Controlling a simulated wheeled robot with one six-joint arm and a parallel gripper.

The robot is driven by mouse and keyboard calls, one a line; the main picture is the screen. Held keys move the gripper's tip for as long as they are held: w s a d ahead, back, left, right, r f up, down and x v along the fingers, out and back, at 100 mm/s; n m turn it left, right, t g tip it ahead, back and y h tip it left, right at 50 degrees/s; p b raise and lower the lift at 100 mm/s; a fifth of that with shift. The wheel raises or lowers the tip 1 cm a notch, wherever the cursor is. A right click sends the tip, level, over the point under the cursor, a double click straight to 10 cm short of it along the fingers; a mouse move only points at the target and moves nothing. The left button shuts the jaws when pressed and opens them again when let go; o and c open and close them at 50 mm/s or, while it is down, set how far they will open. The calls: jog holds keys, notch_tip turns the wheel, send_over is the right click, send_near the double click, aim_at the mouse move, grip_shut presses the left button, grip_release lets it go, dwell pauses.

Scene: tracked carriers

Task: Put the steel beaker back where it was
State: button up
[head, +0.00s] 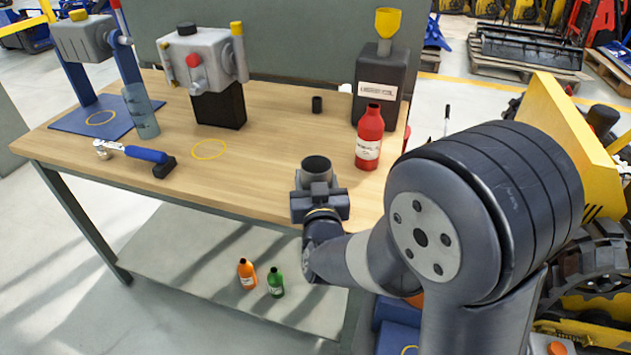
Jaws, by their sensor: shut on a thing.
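The steel beaker (316,165) is a grey, open-topped cup. It is upright in my gripper (317,186) near the front edge of the wooden table (255,172). The jaws are shut around it and hide its lower part, so I cannot tell whether it touches the table. A yellow ring (209,157) on the table lies to the left of my gripper, empty. A second yellow ring (101,124) is on the blue base plate at the far left, also empty.
A grey machine (206,62), a translucent cylinder (140,108) and a blue-handled tool (146,154) are to the left. The table middle is clear.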

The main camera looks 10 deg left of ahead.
jog(key=shift+f, duration=0.2)
jog(key=o, duration=1.1)
jog(key=shift+r, duration=0.1)
jog(key=shift+s+r, duration=0.1)
jog(key=shift+r, duration=0.1)
jog(key=v, duration=1.1)
jog(key=shift+s+d+f, duration=0.1)
jog(key=shift+s, duration=0.3)
